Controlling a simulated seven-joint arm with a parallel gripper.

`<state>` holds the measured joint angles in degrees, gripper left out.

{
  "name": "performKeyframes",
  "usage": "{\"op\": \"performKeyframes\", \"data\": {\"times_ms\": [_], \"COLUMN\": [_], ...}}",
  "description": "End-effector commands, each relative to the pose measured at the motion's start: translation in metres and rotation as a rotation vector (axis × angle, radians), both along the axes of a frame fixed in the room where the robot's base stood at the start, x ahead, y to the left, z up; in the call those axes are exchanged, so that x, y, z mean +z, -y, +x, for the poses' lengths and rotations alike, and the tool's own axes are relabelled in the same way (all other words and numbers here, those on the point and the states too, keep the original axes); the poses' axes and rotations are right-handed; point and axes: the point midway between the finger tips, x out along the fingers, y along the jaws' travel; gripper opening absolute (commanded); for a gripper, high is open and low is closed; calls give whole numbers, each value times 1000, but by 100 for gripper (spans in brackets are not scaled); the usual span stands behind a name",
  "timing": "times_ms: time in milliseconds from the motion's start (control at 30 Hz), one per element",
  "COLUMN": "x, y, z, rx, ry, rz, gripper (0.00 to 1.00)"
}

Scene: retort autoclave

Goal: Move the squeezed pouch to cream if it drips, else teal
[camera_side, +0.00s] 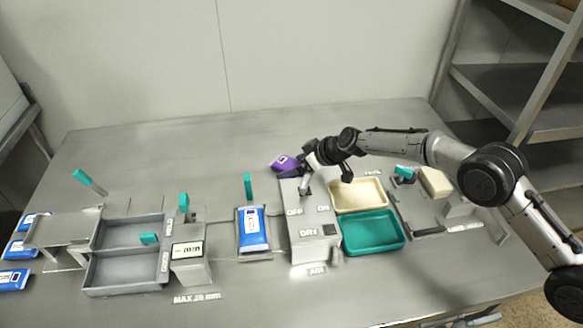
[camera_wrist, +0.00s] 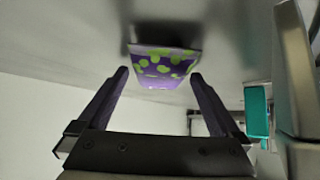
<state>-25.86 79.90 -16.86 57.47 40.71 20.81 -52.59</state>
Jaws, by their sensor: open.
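A purple pouch (camera_side: 283,162) lies on the table behind the grey station box. In the wrist view the purple pouch (camera_wrist: 162,70) shows green spots and lies just beyond the fingertips. My gripper (camera_wrist: 160,75) is open, with one finger on each side of the pouch in that view; nothing is visibly held. In the side view my gripper (camera_side: 310,166) is right of the pouch, partly hidden by the wrist. The cream tray (camera_side: 360,211) and teal tray (camera_side: 375,252) look empty. A blue pouch (camera_side: 253,229) lies in a fixture with a teal handle. I see no drip.
The grey box (camera_side: 308,257) marked OFF, ON, DRY and AIR stands close to my gripper. Grey bins (camera_side: 125,268), a readout box (camera_side: 190,270) and several blue pouches (camera_side: 15,278) are at left. The back of the table is clear.

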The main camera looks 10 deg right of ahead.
Motion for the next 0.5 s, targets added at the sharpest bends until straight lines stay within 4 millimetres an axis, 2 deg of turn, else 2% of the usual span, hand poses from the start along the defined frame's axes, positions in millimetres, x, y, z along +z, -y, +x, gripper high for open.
{"op": "performKeyframes", "data": {"times_ms": [100,500], "x": [0,0], "y": [0,0], "z": [0,0], "rx": [0,0], "ry": [0,-1], "rz": [0,-1], "gripper": [100,28]}}
